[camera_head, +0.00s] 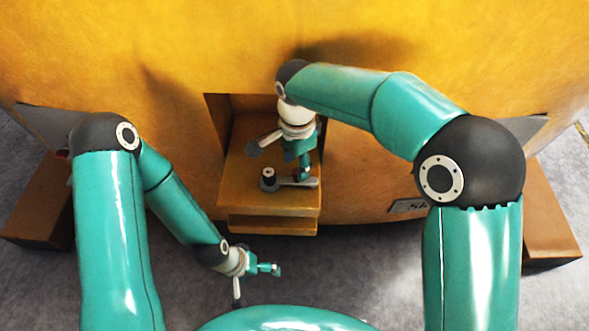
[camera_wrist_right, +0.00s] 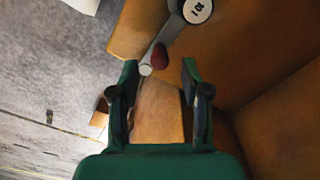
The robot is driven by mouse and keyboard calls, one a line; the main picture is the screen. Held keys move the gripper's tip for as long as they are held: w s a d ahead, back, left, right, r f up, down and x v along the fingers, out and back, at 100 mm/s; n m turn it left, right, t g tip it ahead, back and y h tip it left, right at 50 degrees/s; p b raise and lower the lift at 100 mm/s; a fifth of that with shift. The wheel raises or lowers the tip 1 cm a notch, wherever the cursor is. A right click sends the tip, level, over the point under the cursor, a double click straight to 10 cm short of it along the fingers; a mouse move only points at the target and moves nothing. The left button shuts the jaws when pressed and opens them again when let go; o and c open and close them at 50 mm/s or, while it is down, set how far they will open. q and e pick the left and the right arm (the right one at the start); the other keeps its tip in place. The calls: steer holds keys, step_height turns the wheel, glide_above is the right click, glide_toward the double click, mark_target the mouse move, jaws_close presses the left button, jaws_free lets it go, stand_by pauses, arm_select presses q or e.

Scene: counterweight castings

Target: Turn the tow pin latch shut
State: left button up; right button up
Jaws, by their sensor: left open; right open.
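The tow pin latch is a grey lever (camera_head: 298,183) with a dark upright pin (camera_head: 268,174) at its left end, on the ledge in the casting's recess. In the right wrist view the lever (camera_wrist_right: 164,38) runs down-left from a round marked cap (camera_wrist_right: 197,10) to a red knob (camera_wrist_right: 159,57) near its pale end. My right gripper (camera_head: 303,170) is above the lever's right end, partly hiding it. Its fingers (camera_wrist_right: 160,78) are open, with the knob in line with the gap; contact is not visible. My left gripper (camera_head: 272,268) is open and empty, below and in front of the ledge.
The large yellow casting (camera_head: 200,50) fills the back, with the recess walls close around my right gripper. The ledge (camera_head: 275,208) juts forward. Brown blocks stand at the left (camera_head: 35,220) and right (camera_head: 548,215). Grey floor (camera_head: 360,265) in front is open.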

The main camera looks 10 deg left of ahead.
mark_target(296, 172)
step_height(296, 172, up, 8)
steer(key=shift+f, duration=0.15)
stand_by(0.6)
